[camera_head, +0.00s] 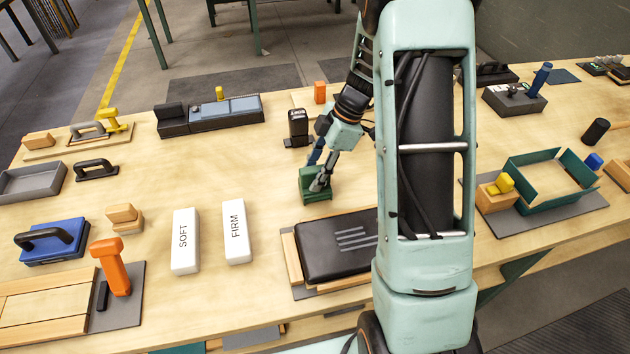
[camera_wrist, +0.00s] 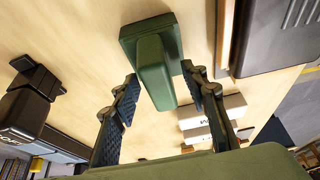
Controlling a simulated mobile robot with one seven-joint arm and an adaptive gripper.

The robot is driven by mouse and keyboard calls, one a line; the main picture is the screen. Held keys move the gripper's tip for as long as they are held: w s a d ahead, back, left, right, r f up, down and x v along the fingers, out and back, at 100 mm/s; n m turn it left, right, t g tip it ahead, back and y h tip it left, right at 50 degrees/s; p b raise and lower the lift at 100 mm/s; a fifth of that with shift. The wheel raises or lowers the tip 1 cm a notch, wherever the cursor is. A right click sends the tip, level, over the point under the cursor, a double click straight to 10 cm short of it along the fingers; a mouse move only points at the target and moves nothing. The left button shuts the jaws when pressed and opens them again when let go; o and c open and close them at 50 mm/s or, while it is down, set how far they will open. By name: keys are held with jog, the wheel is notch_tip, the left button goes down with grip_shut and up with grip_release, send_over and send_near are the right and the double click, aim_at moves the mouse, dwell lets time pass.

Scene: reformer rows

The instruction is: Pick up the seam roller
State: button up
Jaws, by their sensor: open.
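In the wrist view my gripper (camera_wrist: 158,86) has one finger on each side of the raised green handle (camera_wrist: 155,72), with gaps visible. The green tool has a flat rectangular base and a blocky upright grip. No roller wheel shows on it, so I cannot tell whether it is the seam roller. My fingers and wrist hide part of it in the head view.
A black padded board (camera_head: 335,245) lies close in front. White SOFT (camera_head: 185,240) and FIRM (camera_head: 237,232) blocks lie to the left. A black upright device (camera_head: 298,127) stands behind the green tool. Bare wood lies left of the tool.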

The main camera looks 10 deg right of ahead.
jog(key=shift+c, duration=0.5)
grip_shut()
jog(key=shift+r, duration=0.1)
jog(key=shift+w+r, duration=0.1)
jog(key=shift+r, duration=0.45)
jog(key=s+d+r+b, duration=0.2)
jog(key=s+d+r, duration=0.1)
jog(key=s+r, duration=0.8)
jog(key=s, duration=0.2)
jog(key=shift+s+d+r, duration=0.2)
jog(key=shift+s+r, duration=0.2)
